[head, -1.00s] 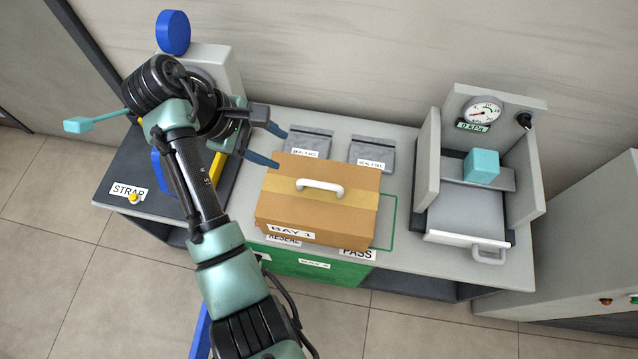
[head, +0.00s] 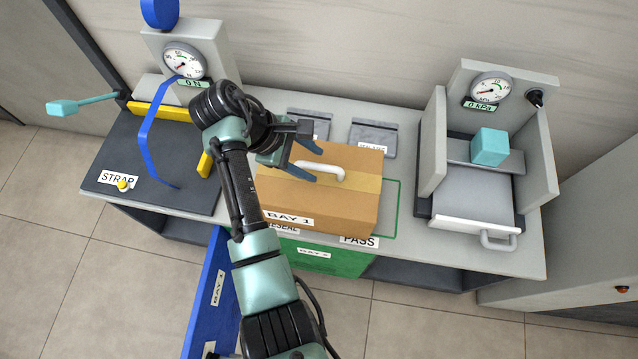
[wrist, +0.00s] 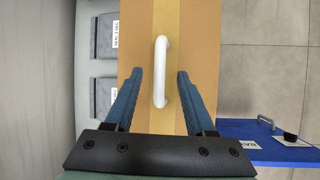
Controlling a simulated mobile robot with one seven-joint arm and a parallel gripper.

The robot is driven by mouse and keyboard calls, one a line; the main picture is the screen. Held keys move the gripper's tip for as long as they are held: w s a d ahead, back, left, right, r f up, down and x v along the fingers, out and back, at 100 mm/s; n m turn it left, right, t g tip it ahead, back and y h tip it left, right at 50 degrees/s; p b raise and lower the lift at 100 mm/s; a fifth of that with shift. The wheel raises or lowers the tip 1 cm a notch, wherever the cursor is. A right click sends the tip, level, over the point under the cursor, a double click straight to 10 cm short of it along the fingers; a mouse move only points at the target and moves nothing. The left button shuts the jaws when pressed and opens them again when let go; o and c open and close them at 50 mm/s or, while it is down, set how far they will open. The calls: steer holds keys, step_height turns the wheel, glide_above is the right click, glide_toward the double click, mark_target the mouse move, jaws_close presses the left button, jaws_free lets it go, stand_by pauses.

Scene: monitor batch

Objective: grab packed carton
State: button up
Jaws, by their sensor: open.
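The packed carton (head: 350,208) is a closed brown box with a tan tape band, a white handle (head: 320,174) on top and a "BAY 1" label on its front. It sits on the grey bench near the green outline. My gripper (head: 318,163) is open and empty, its blue fingers over the carton's left part near the handle. In the wrist view the carton (wrist: 200,50) lies below, and the handle (wrist: 161,70) shows ahead of and between the two spread fingers (wrist: 157,78). I cannot tell the height between fingertips and handle.
A strap station with a gauge (head: 184,62) and blue strap (head: 150,150) stands left. A press with a teal block (head: 490,147) stands right. Grey packets (head: 373,138) lie behind the carton. A blue panel (head: 212,290) and green panel (head: 320,257) are in front.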

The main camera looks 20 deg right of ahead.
steer(key=shift+d+f, duration=0.35)
steer(key=shift+f, duration=0.2)
jaws_close()
steer(key=shift+r, duration=0.1)
stand_by(0.9)
